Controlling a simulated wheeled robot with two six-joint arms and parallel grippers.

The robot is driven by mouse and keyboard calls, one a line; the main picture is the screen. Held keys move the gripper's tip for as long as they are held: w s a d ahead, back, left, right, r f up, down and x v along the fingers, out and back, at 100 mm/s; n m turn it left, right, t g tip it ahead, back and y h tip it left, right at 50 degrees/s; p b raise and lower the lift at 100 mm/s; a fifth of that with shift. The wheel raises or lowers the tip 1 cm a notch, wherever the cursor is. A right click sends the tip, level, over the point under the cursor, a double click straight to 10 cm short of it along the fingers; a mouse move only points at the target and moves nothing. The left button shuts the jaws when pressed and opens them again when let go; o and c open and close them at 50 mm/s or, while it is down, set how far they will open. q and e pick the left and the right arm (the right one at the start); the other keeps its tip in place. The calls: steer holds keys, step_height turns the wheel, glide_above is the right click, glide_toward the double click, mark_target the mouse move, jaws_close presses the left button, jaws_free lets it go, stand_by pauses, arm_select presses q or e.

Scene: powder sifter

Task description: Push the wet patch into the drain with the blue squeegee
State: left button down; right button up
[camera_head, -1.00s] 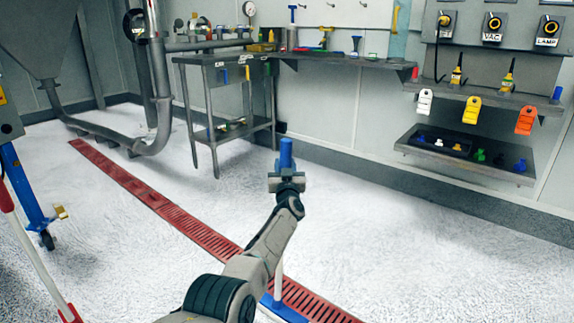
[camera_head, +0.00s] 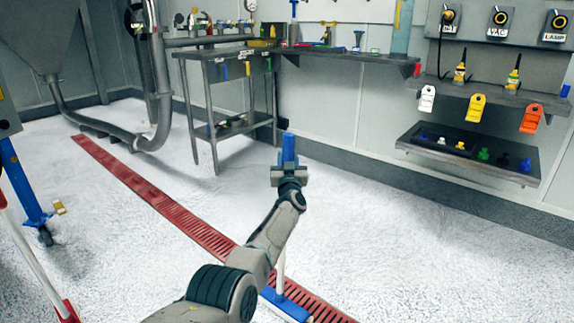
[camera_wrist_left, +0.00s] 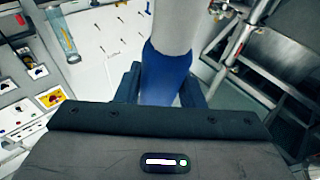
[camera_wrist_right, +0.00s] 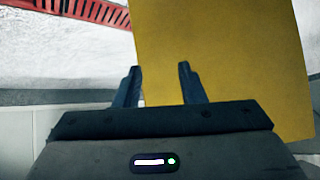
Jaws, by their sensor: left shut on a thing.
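The blue squeegee has a blue grip end (camera_head: 289,148), a pale pole and a blue head (camera_head: 287,304). My left gripper (camera_head: 289,172) is shut around the blue grip, which also shows in the left wrist view (camera_wrist_left: 168,75). The pole runs down behind my left arm. The head is low in the picture, at the red grated drain (camera_head: 190,220), partly hidden by my arm. I cannot make out a clear wet patch on the white textured floor. In the right wrist view my right gripper (camera_wrist_right: 158,85) is open, its fingers apart in front of a yellow panel.
A grey steel table (camera_head: 222,65) stands at the back, beside a wall shelf (camera_head: 350,57). A tray shelf (camera_head: 520,173) is on the right wall. A blue stand (camera_head: 22,185) and a red-ended pole (camera_head: 40,265) are at left. The floor right of the drain is open.

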arm_select(q)
steer(key=shift+w+d+b, duration=0.6)
steer(key=shift+w+b, duration=0.2)
steer(key=shift+b, duration=2.1)
steer(key=w+b, duration=0.1)
steer(key=b, duration=0.4)
steer(key=shift+d+r+b, duration=0.1)
steer(key=shift+d+b, duration=0.3)
steer(key=shift+w+d+p, duration=0.25)
steer(key=shift+w+p, duration=0.05)
steer(key=shift+p, duration=0.6)
steer(key=shift+r, duration=0.2)
